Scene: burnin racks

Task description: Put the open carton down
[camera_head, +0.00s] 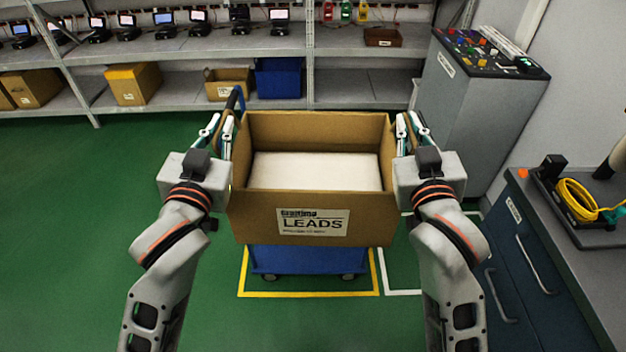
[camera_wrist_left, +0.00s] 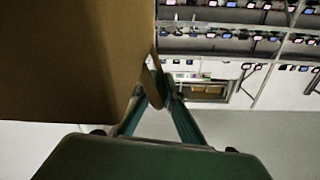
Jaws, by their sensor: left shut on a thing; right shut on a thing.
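The open carton (camera_head: 263,212) is brown cardboard with a white label reading LEADS, and a white block or sheet shows inside it. It is held level between my two grippers, over a blue cart (camera_head: 310,260). I cannot tell whether its base touches the cart. My left gripper (camera_head: 228,125) is shut on the carton's left wall, near the rim. My right gripper (camera_head: 402,125) is shut on its right wall. In the left wrist view the carton's side (camera_wrist_left: 70,60) fills the upper left, with the left fingers (camera_wrist_left: 155,85) at its edge.
The cart stands inside a yellow floor outline (camera_head: 308,294), beside a white outline. Shelves (camera_head: 190,48) with devices, cartons and a blue bin (camera_head: 278,78) line the back. A grey cabinet (camera_head: 465,110) and a workbench (camera_head: 545,250) stand at the right. Green floor at the left is clear.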

